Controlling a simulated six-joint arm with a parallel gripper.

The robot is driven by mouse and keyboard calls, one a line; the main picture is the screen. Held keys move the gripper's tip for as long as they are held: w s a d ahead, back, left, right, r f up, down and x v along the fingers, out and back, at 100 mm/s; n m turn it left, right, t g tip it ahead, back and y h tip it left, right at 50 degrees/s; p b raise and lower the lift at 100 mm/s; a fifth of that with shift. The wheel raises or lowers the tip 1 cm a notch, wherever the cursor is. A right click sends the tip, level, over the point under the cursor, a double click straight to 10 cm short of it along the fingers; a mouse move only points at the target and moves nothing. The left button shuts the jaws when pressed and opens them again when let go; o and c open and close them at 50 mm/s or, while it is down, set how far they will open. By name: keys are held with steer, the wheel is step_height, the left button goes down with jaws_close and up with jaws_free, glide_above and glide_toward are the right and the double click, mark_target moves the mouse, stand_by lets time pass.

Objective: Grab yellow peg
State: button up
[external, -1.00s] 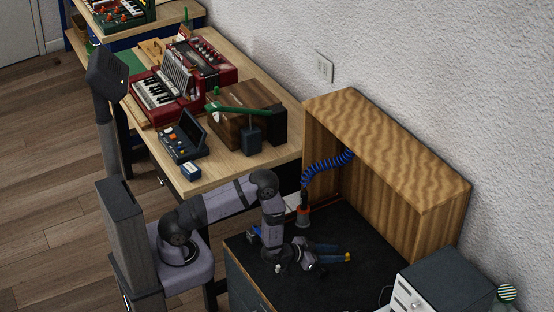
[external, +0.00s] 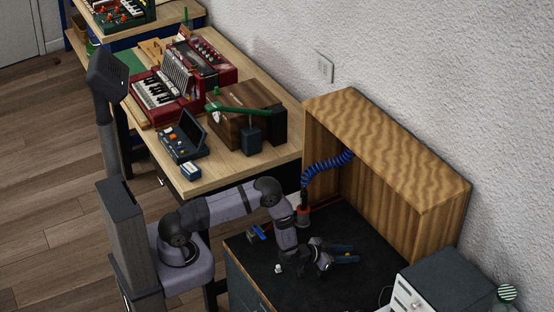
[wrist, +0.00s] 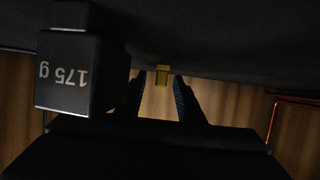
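The yellow peg (wrist: 162,75) is a small yellow piece in the wrist view. It shows between the tips of my two dark fingers, against the wooden panel and just at the edge of the dark surface. My gripper (wrist: 160,80) is open, with a gap on each side of the peg; I cannot tell whether the peg is between the fingers or beyond them. In the external view my gripper (external: 349,254) is low over the black worktop, pointing right. There the peg is too small or hidden to make out clearly.
A black weight marked 175 g (wrist: 80,75) is close beside the left finger in the wrist view, its text upside down. A wooden hood (external: 395,155) stands behind the black worktop (external: 250,265). A white box (external: 410,297) is at right.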

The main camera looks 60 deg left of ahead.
steer(key=shift+w, duration=0.1)
jaws_close()
stand_by(0.3)
steer(key=shift+r+p, duration=0.55)
steer(key=shift+r, duration=4.45)
